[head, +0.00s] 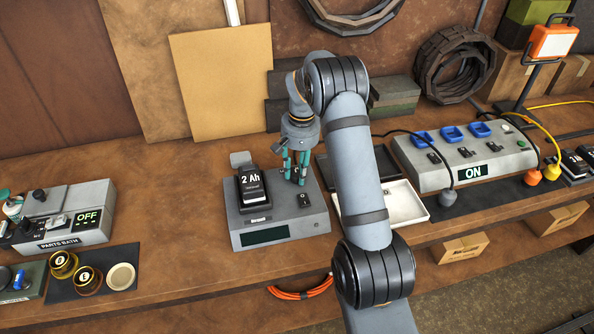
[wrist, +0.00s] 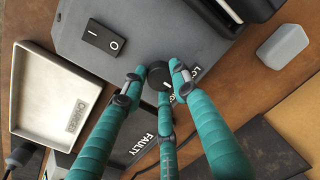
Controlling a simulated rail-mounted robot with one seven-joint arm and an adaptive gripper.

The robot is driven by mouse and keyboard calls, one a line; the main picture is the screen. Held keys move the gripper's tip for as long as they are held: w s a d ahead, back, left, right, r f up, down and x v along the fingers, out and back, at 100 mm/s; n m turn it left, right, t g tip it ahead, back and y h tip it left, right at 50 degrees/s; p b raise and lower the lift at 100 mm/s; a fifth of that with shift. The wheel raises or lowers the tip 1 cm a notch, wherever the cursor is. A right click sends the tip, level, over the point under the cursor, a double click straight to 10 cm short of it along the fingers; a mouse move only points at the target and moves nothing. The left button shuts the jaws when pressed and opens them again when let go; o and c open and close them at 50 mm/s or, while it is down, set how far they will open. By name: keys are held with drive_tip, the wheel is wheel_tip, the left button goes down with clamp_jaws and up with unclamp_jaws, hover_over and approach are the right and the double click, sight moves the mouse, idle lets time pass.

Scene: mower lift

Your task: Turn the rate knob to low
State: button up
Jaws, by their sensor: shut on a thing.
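The rate knob (wrist: 158,74) is a small round black knob with a white mark, on the grey charger's top (wrist: 135,47). A partly hidden label beginning "LO" stands beside it in the wrist view. My gripper (wrist: 156,82) has teal fingers closed around the knob, and their tips hide part of its rim. In the head view my gripper (head: 297,172) points down at the back right of the charger (head: 235,222), and the knob is hard to make out behind the fingers. The charger's front display (head: 264,236) is dark.
A black "2 Ah" battery (head: 252,187) sits on the charger, left of my gripper. A rocker switch (head: 304,200) is in front of it. A white tray (head: 408,208) and a dark "FAULTY" tray (wrist: 128,148) lie close by. A power strip (head: 465,180) reads ON.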

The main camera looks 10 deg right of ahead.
drive_tip(key=shift+w+d+r, duration=0.1)
drive_tip(key=shift+w+r, duration=0.1)
drive_tip(key=shift+w, duration=0.1)
drive_tip(key=o, duration=0.8)
drive_tip(key=shift+c, duration=0.2)
drive_tip(key=o, duration=0.4)
drive_tip(key=shift+s+f, duration=0.15)
drive_tip(key=r, duration=1.2)
drive_tip(key=shift+s+d, duration=0.1)
drive_tip(key=shift+d, duration=0.15)
drive_tip(key=f, duration=1.2)
drive_tip(key=shift+a+f, duration=0.1)
drive_tip(key=shift+a, duration=0.25)
drive_tip(key=shift+m, duration=0.3)
